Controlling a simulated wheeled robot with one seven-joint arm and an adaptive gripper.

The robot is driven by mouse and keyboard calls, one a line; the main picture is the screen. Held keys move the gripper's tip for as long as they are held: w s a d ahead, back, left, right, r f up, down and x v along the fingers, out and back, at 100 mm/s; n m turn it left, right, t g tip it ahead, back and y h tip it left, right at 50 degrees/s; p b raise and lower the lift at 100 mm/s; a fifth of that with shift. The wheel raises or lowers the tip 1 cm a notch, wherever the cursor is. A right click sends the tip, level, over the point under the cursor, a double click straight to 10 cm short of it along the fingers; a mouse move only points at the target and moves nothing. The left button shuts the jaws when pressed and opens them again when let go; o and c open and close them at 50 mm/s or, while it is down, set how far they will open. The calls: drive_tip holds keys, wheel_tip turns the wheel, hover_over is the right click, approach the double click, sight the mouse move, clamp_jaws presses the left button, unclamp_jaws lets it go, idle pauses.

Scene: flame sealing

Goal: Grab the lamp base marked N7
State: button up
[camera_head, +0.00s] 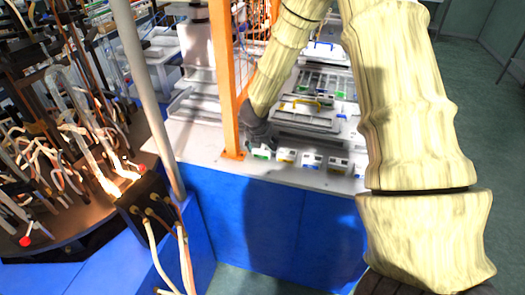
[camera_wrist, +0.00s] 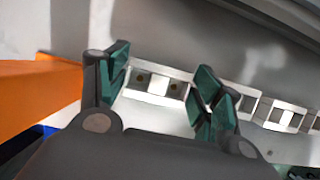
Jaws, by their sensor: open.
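A row of small white lamp bases stands along the front edge of the grey table, and no N7 mark is legible in either view. In the wrist view, a white lamp base (camera_wrist: 158,85) with two dark sockets lies between the green-padded fingers of my gripper (camera_wrist: 162,92). The fingers are spread, one toward each end of it, and do not visibly grip it. Another lamp base (camera_wrist: 285,117) is to the right, beyond the right finger.
An orange post (camera_head: 226,80) rises from the table (camera_head: 195,138) just left of my gripper; it also shows in the wrist view (camera_wrist: 35,95). Neighbouring lamp bases (camera_head: 311,161) continue rightward. A rotary machine (camera_head: 70,215) with glass tubes and burners stands left.

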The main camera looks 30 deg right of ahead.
drive_tip(key=shift+w+d+f, duration=0.1)
drive_tip(key=shift+f, duration=0.25)
drive_tip(key=shift+c, duration=0.5)
drive_tip(key=c, duration=0.6)
drive_tip(key=shift+r, duration=0.1)
